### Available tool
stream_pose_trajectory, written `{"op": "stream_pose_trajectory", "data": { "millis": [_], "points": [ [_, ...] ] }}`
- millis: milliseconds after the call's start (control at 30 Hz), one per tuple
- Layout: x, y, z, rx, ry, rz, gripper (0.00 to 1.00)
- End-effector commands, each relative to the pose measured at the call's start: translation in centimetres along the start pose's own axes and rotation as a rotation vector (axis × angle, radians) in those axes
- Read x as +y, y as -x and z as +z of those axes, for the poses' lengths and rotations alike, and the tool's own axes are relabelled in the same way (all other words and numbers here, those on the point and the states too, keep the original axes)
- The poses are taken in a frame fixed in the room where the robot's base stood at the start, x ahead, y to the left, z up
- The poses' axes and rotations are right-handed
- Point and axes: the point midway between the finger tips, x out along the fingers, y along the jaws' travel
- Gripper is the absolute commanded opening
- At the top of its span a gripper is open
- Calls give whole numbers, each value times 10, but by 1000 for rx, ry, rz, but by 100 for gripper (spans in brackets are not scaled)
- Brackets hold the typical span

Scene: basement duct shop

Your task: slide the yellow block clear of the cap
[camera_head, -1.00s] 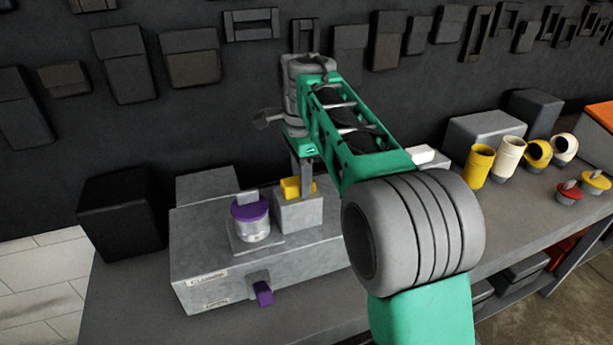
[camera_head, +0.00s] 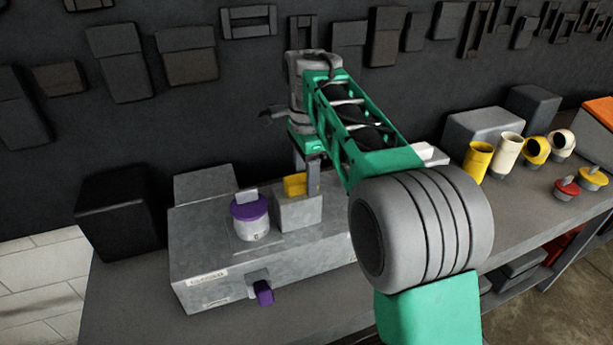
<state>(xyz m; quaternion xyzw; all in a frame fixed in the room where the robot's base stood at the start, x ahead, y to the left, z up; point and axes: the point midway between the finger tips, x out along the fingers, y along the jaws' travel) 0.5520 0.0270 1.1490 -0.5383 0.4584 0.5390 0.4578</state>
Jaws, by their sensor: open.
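The yellow block (camera_head: 295,185) sits on top of a small grey box (camera_head: 298,213) on the big grey duct box. The purple cap (camera_head: 249,207) is on a round silver canister (camera_head: 252,229) just left of that small box, with a grey tab standing on top. My gripper (camera_head: 312,182) points down at the right side of the yellow block. It is open; one finger shows clearly, and the other is hidden. I cannot tell whether the finger touches the block.
The big grey duct box (camera_head: 225,262) has a purple knob (camera_head: 264,292) on its front. A black box (camera_head: 120,213) stands at the left. Yellow and white tubes (camera_head: 479,160) and red and yellow capped pieces (camera_head: 566,189) stand on the right.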

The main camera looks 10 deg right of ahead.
Motion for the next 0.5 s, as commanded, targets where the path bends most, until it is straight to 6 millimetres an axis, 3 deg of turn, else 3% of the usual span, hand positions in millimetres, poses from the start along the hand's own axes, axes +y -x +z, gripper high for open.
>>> {"op": "stream_pose_trajectory", "data": {
  "millis": [300,500],
  "points": [
    [-1,57,-1,1,0,-4,58],
    [0,76,0,0,0,-2,58]
  ]
}}
